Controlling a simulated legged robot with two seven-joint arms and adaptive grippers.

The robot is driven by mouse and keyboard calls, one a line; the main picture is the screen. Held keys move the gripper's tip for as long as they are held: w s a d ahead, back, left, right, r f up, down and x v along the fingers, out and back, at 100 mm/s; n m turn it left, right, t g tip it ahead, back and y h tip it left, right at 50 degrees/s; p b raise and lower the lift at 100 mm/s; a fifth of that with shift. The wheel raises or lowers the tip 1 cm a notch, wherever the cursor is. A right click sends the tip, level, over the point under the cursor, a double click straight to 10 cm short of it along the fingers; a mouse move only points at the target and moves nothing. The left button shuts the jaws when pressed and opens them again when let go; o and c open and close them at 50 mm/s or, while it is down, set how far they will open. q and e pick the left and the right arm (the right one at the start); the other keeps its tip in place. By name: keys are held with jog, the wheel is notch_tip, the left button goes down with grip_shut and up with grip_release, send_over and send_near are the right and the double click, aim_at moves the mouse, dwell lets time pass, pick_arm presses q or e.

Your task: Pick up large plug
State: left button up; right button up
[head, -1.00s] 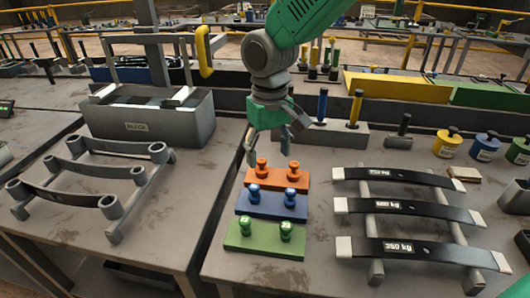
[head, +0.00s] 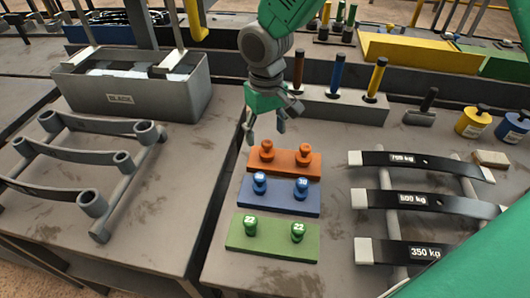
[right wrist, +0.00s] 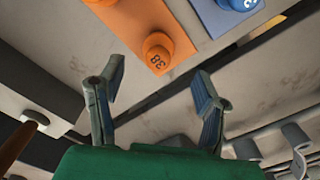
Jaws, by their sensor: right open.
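Two orange plugs, the left one (head: 267,151) and the right one (head: 305,154), stand upright on an orange plate (head: 286,167). In the right wrist view one orange plug (right wrist: 158,50) is marked 38, beyond and between my fingers; another is cut off at the top edge. Two blue plugs (head: 260,184) marked 30 stand on a blue plate (head: 280,200), and two green plugs (head: 250,227) marked 22 on a green plate (head: 273,241). My right gripper (head: 266,132) is open and empty, just behind the orange plate. It also shows in the right wrist view (right wrist: 158,75). My left gripper is out of view.
A grey block (head: 325,106) with upright coloured-handled rods stands behind the plates. A rack of weight-marked springs (head: 415,202) is at the right. A grey box marked BLACK (head: 130,95) and a grey rack (head: 130,200) are on the left table.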

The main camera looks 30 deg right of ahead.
aim_at(267, 142)
jog(key=shift+s+d+f, duration=0.1)
jog(key=shift+f, duration=0.15)
notch_tip(267, 142, down, 5)
jog(key=shift+d, duration=0.1)
jog(key=shift+c, duration=1.2)
jog(key=c, duration=0.8)
